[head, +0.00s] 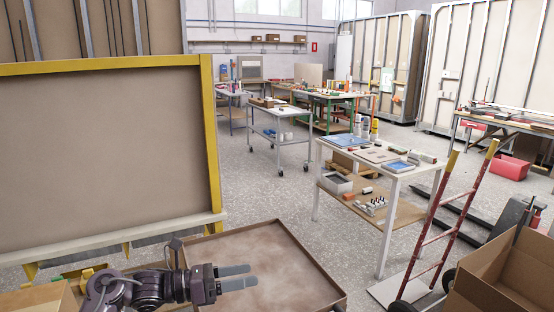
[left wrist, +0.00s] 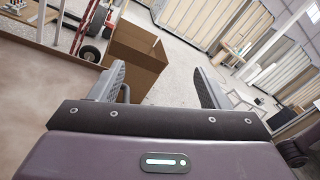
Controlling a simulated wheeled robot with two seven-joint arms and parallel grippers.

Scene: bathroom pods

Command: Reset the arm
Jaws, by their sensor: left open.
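My left gripper (head: 249,276) reaches in from the lower left in the head view, with its two grey fingers pointing right. It is held over a shallow brown tray (head: 320,266) with a raised rim. In the left wrist view the fingers of the left gripper (left wrist: 160,82) stand wide apart with nothing between them. My right gripper shows in neither view.
A yellow-edged panel (head: 212,140) stands left, close to my arm. A cardboard box (head: 492,278) and a red hand truck (head: 440,213) stand right. A white table (head: 362,150) with tools stands beyond the tray. Grey floor (head: 262,192) is open between panel and table.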

